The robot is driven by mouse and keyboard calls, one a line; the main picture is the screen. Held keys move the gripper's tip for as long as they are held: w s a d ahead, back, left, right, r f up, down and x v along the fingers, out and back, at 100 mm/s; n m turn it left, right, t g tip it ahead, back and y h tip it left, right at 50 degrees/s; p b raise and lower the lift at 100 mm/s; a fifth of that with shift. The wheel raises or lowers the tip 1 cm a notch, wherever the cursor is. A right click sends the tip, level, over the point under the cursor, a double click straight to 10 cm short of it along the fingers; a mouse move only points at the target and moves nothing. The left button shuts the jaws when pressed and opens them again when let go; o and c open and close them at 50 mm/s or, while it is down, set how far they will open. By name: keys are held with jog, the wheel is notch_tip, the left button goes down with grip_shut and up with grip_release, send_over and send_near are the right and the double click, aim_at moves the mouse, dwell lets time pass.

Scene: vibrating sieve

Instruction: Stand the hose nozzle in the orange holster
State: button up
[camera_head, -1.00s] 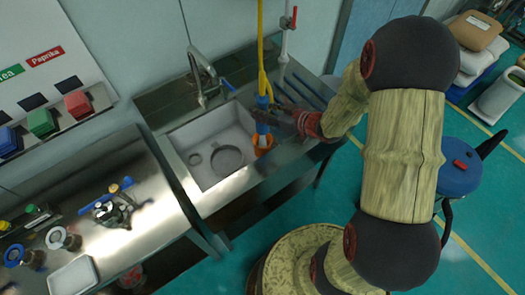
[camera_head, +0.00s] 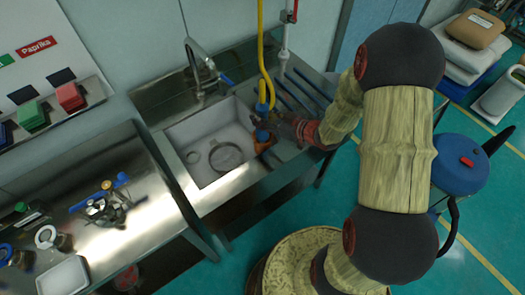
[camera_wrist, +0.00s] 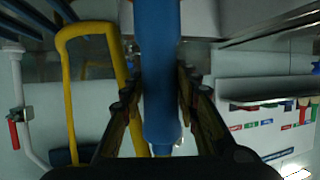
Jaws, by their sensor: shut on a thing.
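The hose nozzle is a blue tube; in the head view its upper part (camera_head: 262,108) shows upright at the sink's right side, with the yellow hose (camera_head: 261,50) above it. My gripper (camera_head: 272,124) is shut around the nozzle from the right. The wrist view shows the blue nozzle (camera_wrist: 160,75) between the two fingers of my gripper (camera_wrist: 159,92). The orange holster (camera_head: 262,139) shows directly below the nozzle on the sink's right edge. My fingers partly cover the place where they meet, so I cannot tell how deep the nozzle sits.
The steel sink basin (camera_head: 207,168) lies left of the holster, with a tap (camera_head: 199,65) behind it. A white pipe with a red valve (camera_head: 286,40) stands behind my gripper. A steel counter (camera_head: 95,190) with small items is at left.

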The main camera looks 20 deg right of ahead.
jog(key=shift+f+b, duration=0.4)
jog(key=shift+f, duration=0.5)
jog(key=shift+f+b, duration=0.65)
jog(key=shift+f, duration=0.4)
jog(key=shift+f+b, duration=0.95)
jog(key=shift+f, duration=0.9)
dwell(1.2)
jog(key=o, duration=1.2)
jog(key=shift+s, duration=0.1)
jog(key=v, duration=1.1)
jog(key=shift+s+d, duration=0.25)
jog(key=shift+s, duration=0.05)
